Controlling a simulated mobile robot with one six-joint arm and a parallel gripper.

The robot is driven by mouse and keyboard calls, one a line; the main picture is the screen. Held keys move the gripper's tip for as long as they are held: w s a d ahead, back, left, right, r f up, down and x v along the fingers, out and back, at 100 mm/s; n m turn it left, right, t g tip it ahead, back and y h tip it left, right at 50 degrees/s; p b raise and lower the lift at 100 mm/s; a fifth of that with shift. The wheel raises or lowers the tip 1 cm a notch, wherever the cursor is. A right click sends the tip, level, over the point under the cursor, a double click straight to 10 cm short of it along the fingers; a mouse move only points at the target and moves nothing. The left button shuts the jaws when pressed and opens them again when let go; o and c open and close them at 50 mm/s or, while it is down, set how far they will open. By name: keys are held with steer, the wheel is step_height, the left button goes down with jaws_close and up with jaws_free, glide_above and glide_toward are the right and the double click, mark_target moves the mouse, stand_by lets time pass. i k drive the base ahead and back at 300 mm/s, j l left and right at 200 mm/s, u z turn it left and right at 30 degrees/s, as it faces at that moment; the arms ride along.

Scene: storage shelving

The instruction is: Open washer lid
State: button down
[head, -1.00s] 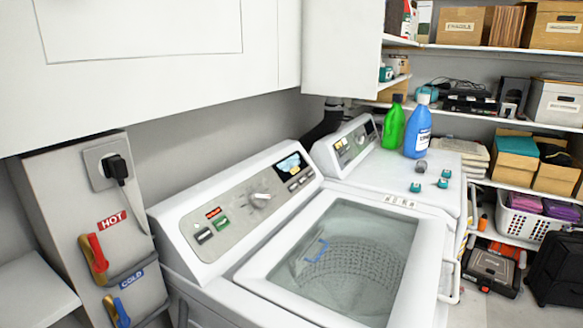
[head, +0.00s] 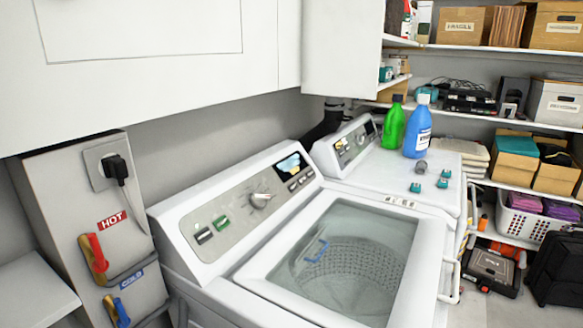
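The washer (head: 232,238) is the white top-loading machine in the front middle of the head view. Its lid (head: 252,272) has a white frame around a large glass window and lies flat over the top, looking shut. The perforated drum (head: 352,265) shows through the glass. A blue mark (head: 316,251) shows on or behind the glass; I cannot tell which. The sloped control panel (head: 240,208) with a knob, buttons and a small screen stands behind the lid. My gripper is not in view.
A second white machine (head: 385,172) stands behind, with a green bottle (head: 391,127), a blue bottle (head: 417,128) and small teal items on it. White cabinets (head: 160,70) overhang the washer. A hot/cold valve box (head: 88,200) is at left. Loaded shelves (head: 470,49) fill the right.

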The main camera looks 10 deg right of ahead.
mark_target(414, 306)
steer(key=k+l+z, duration=0.1)
steer(key=l+z, duration=0.15)
steer(key=l, duration=1.05)
steer(key=i+j+z, duration=0.25)
steer(key=j, duration=0.05)
